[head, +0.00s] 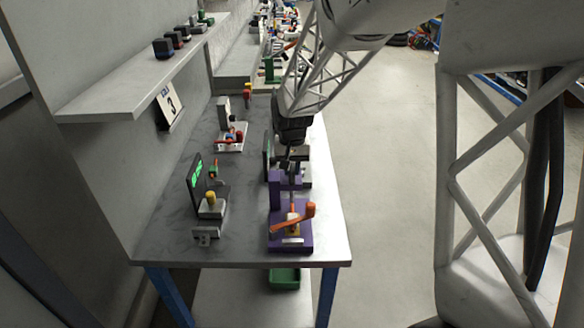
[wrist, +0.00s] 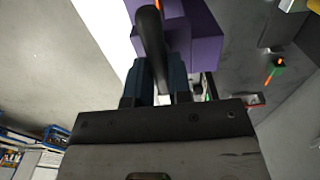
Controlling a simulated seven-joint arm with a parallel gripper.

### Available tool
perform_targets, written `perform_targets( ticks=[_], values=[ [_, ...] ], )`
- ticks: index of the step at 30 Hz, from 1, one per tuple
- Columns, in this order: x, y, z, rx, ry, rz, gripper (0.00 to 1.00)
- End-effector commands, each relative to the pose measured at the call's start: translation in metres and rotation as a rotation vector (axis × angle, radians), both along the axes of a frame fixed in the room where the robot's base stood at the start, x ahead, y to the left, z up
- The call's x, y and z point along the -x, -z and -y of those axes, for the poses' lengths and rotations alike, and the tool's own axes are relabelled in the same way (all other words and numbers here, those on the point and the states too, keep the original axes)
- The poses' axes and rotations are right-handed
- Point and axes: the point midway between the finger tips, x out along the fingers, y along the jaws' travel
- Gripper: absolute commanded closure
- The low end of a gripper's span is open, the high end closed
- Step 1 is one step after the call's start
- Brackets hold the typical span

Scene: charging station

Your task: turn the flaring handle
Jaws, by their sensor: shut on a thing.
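The purple device (head: 291,228) stands on the near right part of the table, with an orange lever (head: 293,218) on its front. Its purple body (wrist: 200,38) fills the top middle of the wrist view. My gripper (head: 293,164) is at the back of the device's purple upright, pointing down. In the wrist view, my gripper's blue fingers (wrist: 157,75) are shut on a black rounded handle (wrist: 150,40), which stands against the purple body. The handle's lower end is hidden between the fingers. In the head view the grasp is mostly hidden by the upright and my wrist.
Left of the device stand a dark screen with green text (head: 195,182) and a yellow-topped grey fixture (head: 211,205). A white-based red fixture (head: 232,138) is farther back. A shelf (head: 140,95) runs along the left wall. The floor right of the table is clear.

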Motion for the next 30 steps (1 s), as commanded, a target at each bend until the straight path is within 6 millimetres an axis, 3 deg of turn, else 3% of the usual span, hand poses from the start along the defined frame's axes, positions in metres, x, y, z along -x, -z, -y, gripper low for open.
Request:
perform_targets(
  ticks=[14, 30],
  values=[
    [0.0002, -0.0006, 0.0004, 0.000, 0.123, 0.000, 1.00],
    [0.0004, -0.0007, 0.0002, 0.000, 0.583, 0.000, 1.00]
  ],
)
